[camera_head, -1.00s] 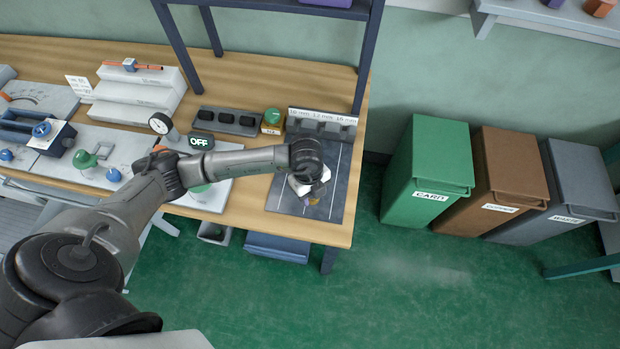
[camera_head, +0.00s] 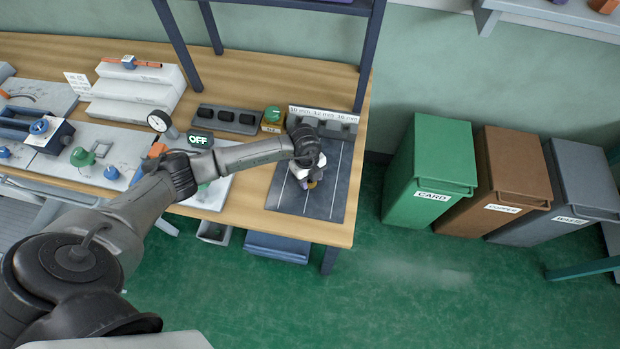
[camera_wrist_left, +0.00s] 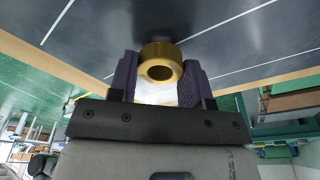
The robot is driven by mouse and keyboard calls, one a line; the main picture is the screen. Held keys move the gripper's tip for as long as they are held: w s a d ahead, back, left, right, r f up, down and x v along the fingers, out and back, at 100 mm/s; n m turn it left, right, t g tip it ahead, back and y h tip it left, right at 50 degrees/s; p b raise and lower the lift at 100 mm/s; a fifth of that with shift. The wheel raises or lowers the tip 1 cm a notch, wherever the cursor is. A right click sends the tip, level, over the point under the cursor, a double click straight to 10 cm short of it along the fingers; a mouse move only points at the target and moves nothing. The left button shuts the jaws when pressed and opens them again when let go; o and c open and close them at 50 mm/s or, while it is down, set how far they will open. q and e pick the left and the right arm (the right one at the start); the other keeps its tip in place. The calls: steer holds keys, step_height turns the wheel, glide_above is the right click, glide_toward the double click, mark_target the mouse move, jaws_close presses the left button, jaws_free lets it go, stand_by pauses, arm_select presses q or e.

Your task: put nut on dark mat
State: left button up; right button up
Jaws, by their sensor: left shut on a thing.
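The nut (camera_wrist_left: 161,64) is a brass ring with a round hole, held between the two dark fingers of my left gripper (camera_wrist_left: 158,82) in the left wrist view. In the head view the left gripper (camera_head: 309,184) is over the dark mat (camera_head: 338,190), and the nut shows only as a small yellowish spot at its tip. The dark mat has thin white lines; its surface (camera_wrist_left: 110,35) also fills the top of the left wrist view. I cannot tell whether the nut touches the mat. My right gripper is not in view.
A grey rack (camera_head: 335,127) with size labels stands at the mat's back edge. The bench ends just right of the mat; bins (camera_head: 430,165) stand beyond.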

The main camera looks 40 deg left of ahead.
arm_select(q)
steer(key=shift+f, duration=0.3)
steer(key=shift+f, duration=0.15)
steer(key=o, duration=1)
